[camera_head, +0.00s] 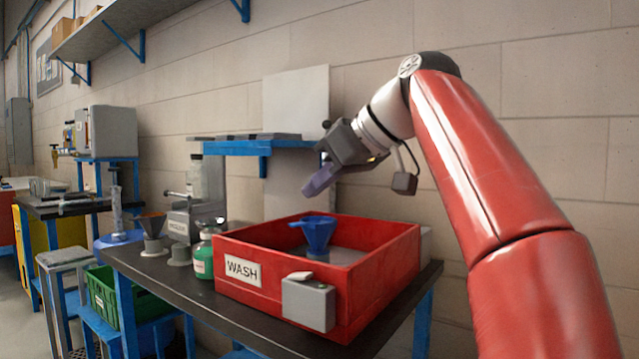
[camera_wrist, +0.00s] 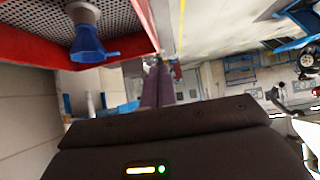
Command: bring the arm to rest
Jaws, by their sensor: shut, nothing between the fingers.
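My red arm reaches in from the right of the head view and bends down at its wrist. My gripper (camera_head: 308,190) hangs above the back of the red wash tray, its purple-grey fingers pointing down and left. The fingers are together with nothing between them. They also show in the wrist view (camera_wrist: 157,75). The gripper is clear of the tray and touches nothing that I can see.
The red wash tray (camera_head: 375,268) stands on a dark bench (camera_head: 190,292). A blue funnel (camera_head: 318,236) is inside it. A green bottle (camera_head: 204,256) stands to its left. A blue shelf (camera_head: 262,148) is on the wall behind my gripper.

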